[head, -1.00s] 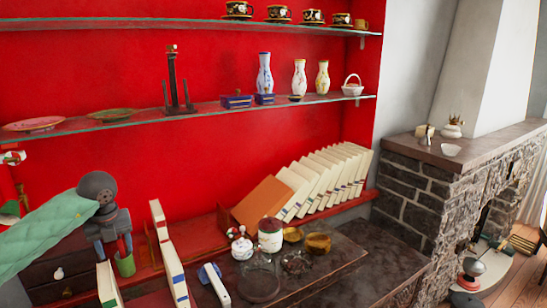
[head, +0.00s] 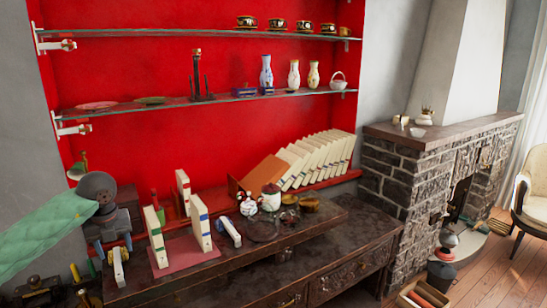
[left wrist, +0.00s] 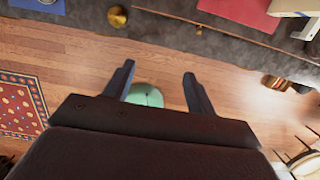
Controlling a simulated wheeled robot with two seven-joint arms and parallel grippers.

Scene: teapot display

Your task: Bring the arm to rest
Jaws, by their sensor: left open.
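My left arm, with a green sleeve, comes in from the left in the head view. My left gripper (head: 114,246) hangs below a dark round joint (head: 98,186) at the left end of the cabinet. In the left wrist view my left gripper (left wrist: 158,72) is open, its two dark fingers apart with nothing held between them. Wood floor shows between the fingertips. A pale green rounded shape (left wrist: 146,95) lies behind the fingers, partly hidden by the gripper body. My right gripper is in neither view.
The dark cabinet (head: 235,268) carries upright books (head: 200,222), a glass dish (head: 262,229) and a white canister (head: 270,197). Glass shelves (head: 225,98) hold vases and cups. A stone fireplace (head: 395,165) and an armchair (head: 525,205) stand right. Open floor (left wrist: 75,65) lies below.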

